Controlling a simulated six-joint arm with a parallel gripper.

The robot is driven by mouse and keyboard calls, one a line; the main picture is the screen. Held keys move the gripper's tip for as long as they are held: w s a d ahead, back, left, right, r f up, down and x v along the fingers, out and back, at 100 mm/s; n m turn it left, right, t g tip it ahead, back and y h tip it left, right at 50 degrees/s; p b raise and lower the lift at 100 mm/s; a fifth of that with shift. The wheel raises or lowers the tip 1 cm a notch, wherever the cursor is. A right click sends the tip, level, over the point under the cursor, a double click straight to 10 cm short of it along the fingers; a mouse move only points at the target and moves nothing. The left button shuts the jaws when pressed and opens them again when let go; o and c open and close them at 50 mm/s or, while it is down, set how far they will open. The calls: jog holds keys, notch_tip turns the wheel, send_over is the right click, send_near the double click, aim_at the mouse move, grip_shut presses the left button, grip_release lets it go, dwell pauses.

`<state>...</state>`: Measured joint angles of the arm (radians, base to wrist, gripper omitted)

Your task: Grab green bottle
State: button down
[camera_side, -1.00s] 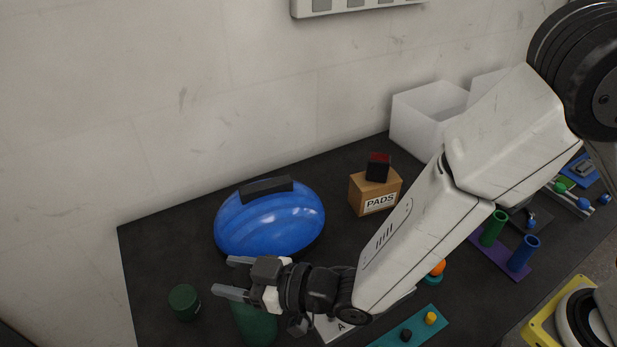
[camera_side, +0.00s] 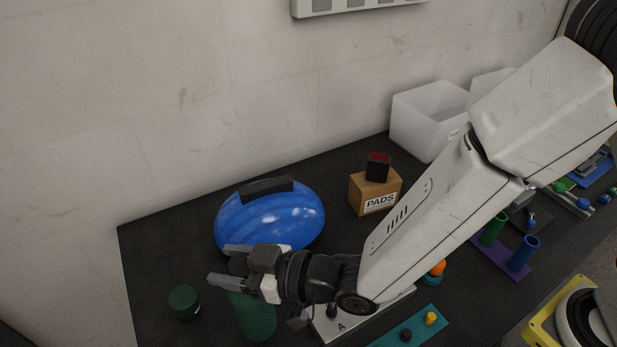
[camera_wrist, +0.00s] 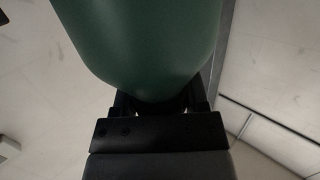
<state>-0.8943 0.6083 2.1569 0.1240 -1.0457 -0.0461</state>
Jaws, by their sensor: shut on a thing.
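The green bottle (camera_side: 255,318) is at the front left in the side view, upright, below my gripper. My gripper (camera_side: 228,265) lies level above its body and is shut on its upper part; a dark part shows between the fingers. In the wrist view the green bottle (camera_wrist: 140,45) fills the upper middle, close to the gripper mount, and hides the fingertips. I cannot see the bottle's base clearly against the dark table.
A blue helmet (camera_side: 270,218) stands just behind my gripper. A short dark green cylinder (camera_side: 184,302) is to the left. A PADS box (camera_side: 376,194) and white bins (camera_side: 422,135) are farther back. A teal board (camera_side: 420,328) lies at the front.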

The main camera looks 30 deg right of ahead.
jog(key=shift+r, duration=3.7)
